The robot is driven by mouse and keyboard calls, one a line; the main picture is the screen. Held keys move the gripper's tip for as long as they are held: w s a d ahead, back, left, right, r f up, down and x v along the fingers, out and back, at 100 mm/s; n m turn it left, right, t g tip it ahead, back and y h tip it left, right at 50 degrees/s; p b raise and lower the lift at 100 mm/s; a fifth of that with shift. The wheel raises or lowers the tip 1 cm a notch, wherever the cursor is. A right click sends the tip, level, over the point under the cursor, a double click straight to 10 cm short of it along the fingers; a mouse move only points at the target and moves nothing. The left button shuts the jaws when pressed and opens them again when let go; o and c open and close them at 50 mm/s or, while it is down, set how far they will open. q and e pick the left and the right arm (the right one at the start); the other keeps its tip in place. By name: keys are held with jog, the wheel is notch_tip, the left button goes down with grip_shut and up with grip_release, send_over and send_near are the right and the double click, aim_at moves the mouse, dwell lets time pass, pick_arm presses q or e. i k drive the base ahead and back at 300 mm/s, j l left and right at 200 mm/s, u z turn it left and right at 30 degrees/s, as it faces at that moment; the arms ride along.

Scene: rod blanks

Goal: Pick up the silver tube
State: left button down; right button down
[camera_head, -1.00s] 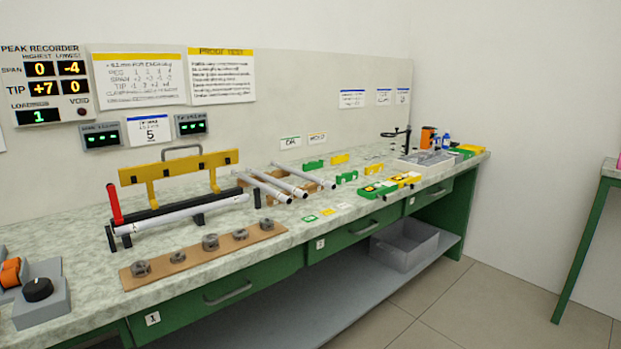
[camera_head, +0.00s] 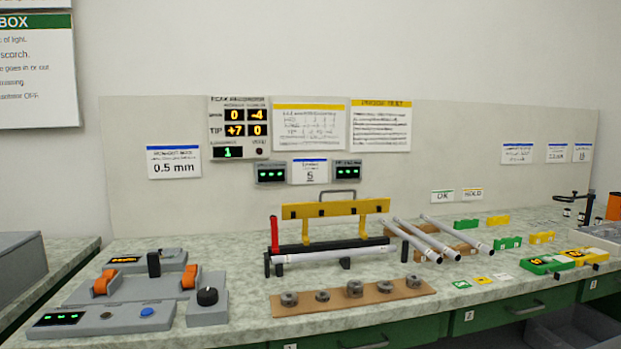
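A silver tube (camera_head: 330,255) lies level across the black supports of a test fixture, under a yellow bar (camera_head: 335,208) with a handle and beside an upright red lever (camera_head: 274,234). Several more silver tubes, such as this one (camera_head: 434,238), lie side by side on a brown wooden rack (camera_head: 462,248) to the right of the fixture. The frames do not show which tube is meant. Neither of my grippers is in view.
A brown board (camera_head: 330,308) with several grey weights lies in front of the fixture. A grey control unit (camera_head: 105,318) with orange clamps and a black knob (camera_head: 207,296) stands at the left. Green and yellow blocks (camera_head: 548,263) are at the right.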

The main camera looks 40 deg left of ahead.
aim_at(382, 250)
jog(key=u, duration=0.7)
